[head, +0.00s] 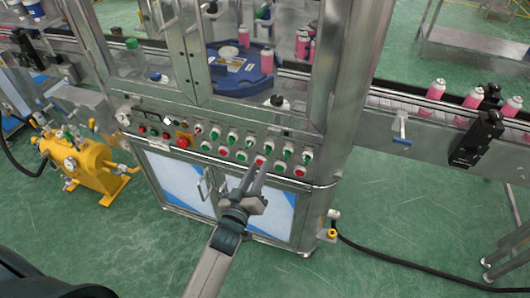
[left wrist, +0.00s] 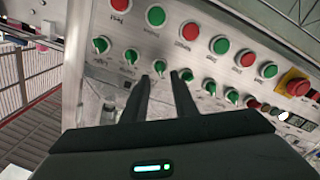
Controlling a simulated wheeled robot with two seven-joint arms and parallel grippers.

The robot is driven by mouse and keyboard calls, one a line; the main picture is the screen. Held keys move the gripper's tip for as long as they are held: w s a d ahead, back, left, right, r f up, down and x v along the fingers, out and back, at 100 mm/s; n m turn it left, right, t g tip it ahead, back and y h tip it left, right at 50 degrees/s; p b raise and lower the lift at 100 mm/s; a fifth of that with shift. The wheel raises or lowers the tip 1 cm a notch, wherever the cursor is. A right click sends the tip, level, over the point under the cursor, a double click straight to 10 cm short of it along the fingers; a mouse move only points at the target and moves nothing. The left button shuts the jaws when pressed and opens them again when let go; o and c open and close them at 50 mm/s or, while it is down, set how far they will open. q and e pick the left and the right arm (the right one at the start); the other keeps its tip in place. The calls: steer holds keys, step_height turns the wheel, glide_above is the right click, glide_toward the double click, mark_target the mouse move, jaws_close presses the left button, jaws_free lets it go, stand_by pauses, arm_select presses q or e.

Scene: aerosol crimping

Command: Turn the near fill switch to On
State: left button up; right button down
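The control panel (head: 215,162) on the machine's front carries a row of green-handled switches above a row of red and green buttons. Labels are too small or upside down to read, so I cannot tell which switch is the near fill one. My left gripper (head: 258,169) is in front of the panel's right half. In the left wrist view its two fingers (left wrist: 161,78) are apart, with one green switch (left wrist: 160,67) showing between the tips. I cannot tell whether the fingers touch the switch. My right gripper is not in view.
A red emergency button (left wrist: 297,87) on a yellow base sits on the panel. Pink cans (head: 436,90) stand on the conveyor at right. A yellow tank (head: 85,168) stands at left. A black hose (head: 420,275) lies on the green floor at right.

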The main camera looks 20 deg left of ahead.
mark_target(266, 152)
arm_select(q)
steer(key=w+p, duration=0.1)
steer(key=w, duration=0.5)
steer(key=shift+w+d, duration=0.15)
steer(key=shift+w, duration=0.2)
jaws_close()
